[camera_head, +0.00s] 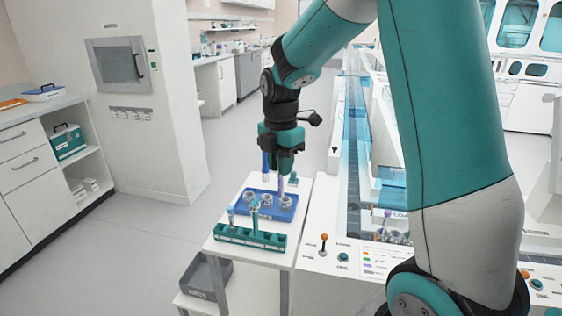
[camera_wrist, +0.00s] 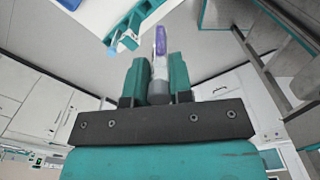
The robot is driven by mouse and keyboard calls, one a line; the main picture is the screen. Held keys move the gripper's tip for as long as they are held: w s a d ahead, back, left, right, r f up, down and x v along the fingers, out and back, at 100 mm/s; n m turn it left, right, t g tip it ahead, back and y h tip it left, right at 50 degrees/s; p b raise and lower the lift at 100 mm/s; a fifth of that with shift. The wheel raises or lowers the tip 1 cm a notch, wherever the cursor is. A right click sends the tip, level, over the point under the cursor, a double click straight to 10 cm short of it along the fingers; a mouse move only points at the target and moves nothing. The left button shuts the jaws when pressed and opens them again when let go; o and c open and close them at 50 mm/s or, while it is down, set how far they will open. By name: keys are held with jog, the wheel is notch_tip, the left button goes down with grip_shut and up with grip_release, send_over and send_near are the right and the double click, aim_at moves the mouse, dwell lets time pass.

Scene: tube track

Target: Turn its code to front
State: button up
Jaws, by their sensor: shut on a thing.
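My gripper (camera_head: 282,172) is over the small white table and shut on a tube. The tube (camera_head: 281,187) hangs below the fingers, above or in a holder on the blue tray (camera_head: 258,212); I cannot tell which. In the wrist view the tube (camera_wrist: 160,68) is between the two teal fingers of my gripper (camera_wrist: 160,80). Its far end is purple (camera_wrist: 160,40), and a pale part shows between the fingers. No code can be read on it in either view.
A green rack (camera_head: 262,240) with a few tubes stands at the table's front edge. The conveyor track (camera_head: 352,150) runs just right of the table. Its control panel (camera_head: 335,265) has small knobs. A grey bin (camera_head: 205,275) is on the lower shelf. Floor at left is clear.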

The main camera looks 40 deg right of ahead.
jog(key=shift+f+b, duration=4.95)
jog(key=shift+f, duration=3.45)
jog(key=n+p, duration=0.4)
jog(key=n, duration=0.7)
jog(key=shift+n, duration=0.4)
jog(key=shift+f, duration=0.1)
jog(key=o, duration=0.8)
